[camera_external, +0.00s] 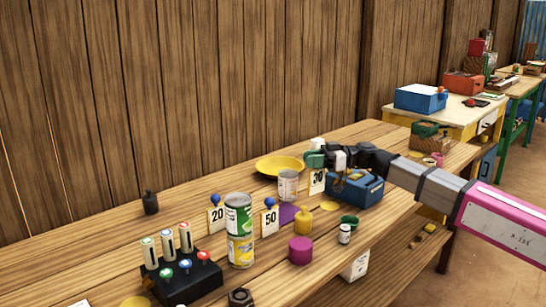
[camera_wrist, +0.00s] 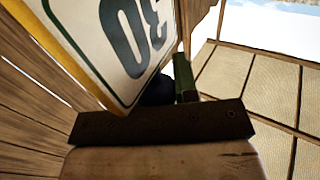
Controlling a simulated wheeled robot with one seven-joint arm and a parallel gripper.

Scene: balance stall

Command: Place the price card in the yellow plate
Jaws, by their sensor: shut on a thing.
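A price card (camera_external: 317,181) marked 30 hangs upright below my gripper (camera_external: 316,157), which is shut on it. In the wrist view the same card (camera_wrist: 125,42) fills the upper left, its number upside down. The yellow plate (camera_external: 267,171) lies on the wooden table, just left of and behind my gripper. A metal can stands in front of the plate's right part and hides some of its rim. Two other price cards, marked 20 (camera_external: 216,219) and 50 (camera_external: 269,221), stand farther left with blue knobs on top.
The metal can (camera_external: 288,185) is close left of the held card. A blue box (camera_external: 358,190) is at its right. A yellow bottle (camera_external: 303,222), a magenta pot (camera_external: 300,250) and stacked cans (camera_external: 240,228) stand in front. The table left of the plate is mostly clear.

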